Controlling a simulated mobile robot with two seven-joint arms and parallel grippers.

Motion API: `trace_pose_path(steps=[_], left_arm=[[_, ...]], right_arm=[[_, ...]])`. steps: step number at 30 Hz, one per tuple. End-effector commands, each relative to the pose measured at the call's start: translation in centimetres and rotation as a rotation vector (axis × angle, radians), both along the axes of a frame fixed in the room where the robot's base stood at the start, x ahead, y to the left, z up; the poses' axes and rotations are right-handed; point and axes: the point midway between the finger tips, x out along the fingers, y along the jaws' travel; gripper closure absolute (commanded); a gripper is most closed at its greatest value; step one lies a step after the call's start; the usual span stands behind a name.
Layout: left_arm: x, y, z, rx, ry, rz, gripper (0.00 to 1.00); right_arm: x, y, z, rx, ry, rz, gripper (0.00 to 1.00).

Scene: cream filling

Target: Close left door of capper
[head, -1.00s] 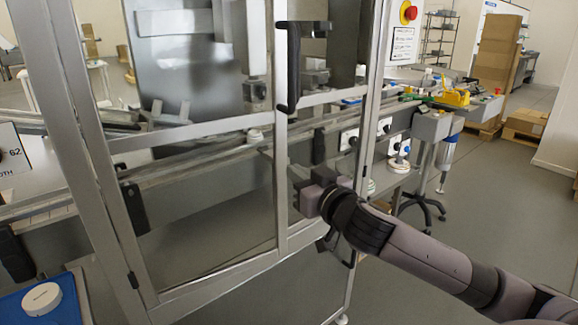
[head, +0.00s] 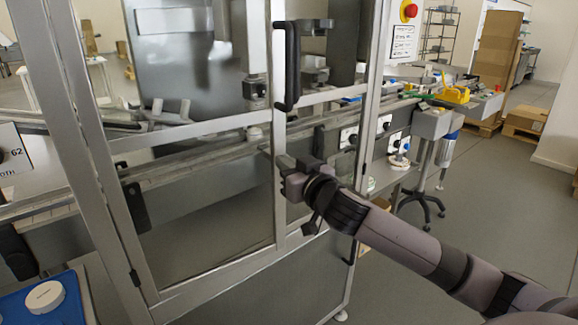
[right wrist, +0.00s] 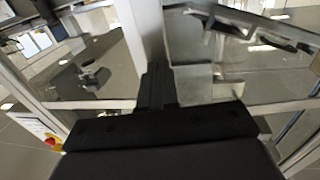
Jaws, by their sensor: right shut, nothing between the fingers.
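The left door (head: 279,190) of the capper is a metal-framed clear panel, hinged on the left post. Its black vertical handle (head: 291,66) is on the upper part of its right upright. I cannot tell whether the door sits flush with the frame. My right gripper (head: 283,166) is at the door's right upright, below the handle, with its fingers shut and empty. In the right wrist view the dark fingers (right wrist: 157,88) are by a pale metal upright (right wrist: 143,35); contact is hard to tell. My left gripper is not in view.
The capper's right post (head: 372,110) carries a sign and a red stop button (head: 410,12). A conveyor (head: 215,150) runs through the machine. A blue tray (head: 75,305) with a white round lid (head: 45,297) is at the lower left.

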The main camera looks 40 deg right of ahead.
Motion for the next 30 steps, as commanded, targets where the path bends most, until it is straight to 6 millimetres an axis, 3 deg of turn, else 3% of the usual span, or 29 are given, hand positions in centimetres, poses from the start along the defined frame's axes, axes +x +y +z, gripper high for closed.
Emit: trace_pose_path(steps=[6,11,30], left_arm=[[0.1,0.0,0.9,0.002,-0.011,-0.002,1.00],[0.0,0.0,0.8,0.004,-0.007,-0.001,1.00],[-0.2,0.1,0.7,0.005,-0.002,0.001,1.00]], right_arm=[[3.1,-0.3,0.2,0.006,-0.001,-0.002,1.00],[4.3,-0.3,0.2,0.003,-0.001,-0.001,1.00],[4.7,-0.6,0.5,0.002,-0.009,-0.003,1.00]])
